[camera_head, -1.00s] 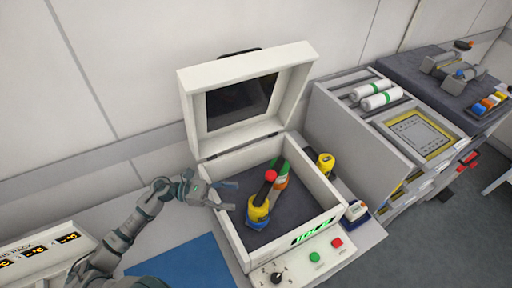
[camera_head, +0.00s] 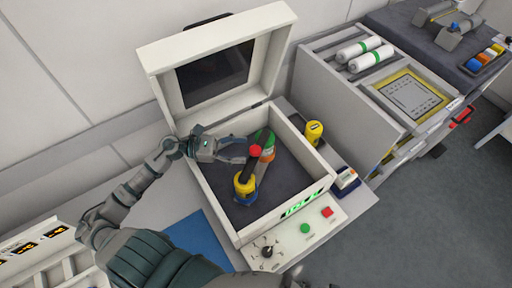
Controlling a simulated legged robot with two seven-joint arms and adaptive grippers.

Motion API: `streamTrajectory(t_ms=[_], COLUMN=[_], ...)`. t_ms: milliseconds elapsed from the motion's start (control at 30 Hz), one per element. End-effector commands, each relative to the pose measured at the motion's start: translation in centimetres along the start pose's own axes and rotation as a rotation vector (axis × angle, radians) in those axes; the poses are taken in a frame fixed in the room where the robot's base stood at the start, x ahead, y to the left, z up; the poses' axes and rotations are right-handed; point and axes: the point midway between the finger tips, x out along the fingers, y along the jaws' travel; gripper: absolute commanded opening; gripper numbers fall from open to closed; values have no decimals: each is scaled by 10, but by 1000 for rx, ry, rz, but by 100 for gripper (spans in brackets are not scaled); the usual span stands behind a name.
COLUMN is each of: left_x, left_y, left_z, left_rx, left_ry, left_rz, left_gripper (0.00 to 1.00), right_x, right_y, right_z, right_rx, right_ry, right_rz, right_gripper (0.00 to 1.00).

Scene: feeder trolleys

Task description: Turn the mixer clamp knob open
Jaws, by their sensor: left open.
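The mixer (camera_head: 212,205) is a white box with its lid (camera_head: 155,75) raised and a dark interior. Inside it stands a clamp with a yellow and blue base (camera_head: 245,186) and a red knob (camera_head: 255,150) on top. A green and orange container (camera_head: 264,143) leans beside the knob. My left gripper (camera_head: 246,150) is open, reaching over the mixer's left wall, with its fingertips close to the red knob. Whether they touch it I cannot tell. My right gripper is not in view.
The mixer's front panel has a dial (camera_head: 267,252), a green button (camera_head: 305,228) and a red button (camera_head: 327,212). A yellow container (camera_head: 313,132) stands right of the box. A blue mat (camera_head: 203,238) lies at front left. A trolley with white cylinders (camera_head: 358,55) stands at right.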

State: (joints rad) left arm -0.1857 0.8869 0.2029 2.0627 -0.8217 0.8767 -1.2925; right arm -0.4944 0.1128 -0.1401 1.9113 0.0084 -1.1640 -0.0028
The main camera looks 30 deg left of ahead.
Motion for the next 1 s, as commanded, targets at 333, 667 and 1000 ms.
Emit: streamTrajectory(t_ms=[333, 667, 1000], left_x=[48, 56, 54], left_y=[1, -1, 0], left_z=[0, 0, -1], left_rx=[-2, 0, -3], left_ry=[-4, 0, -3], left_rz=[0, 0, -1], left_gripper=[64, 64, 0], right_x=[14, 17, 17], right_y=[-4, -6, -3], right_z=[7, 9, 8], right_rx=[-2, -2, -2], right_ry=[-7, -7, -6], right_rz=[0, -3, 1], right_gripper=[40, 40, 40])
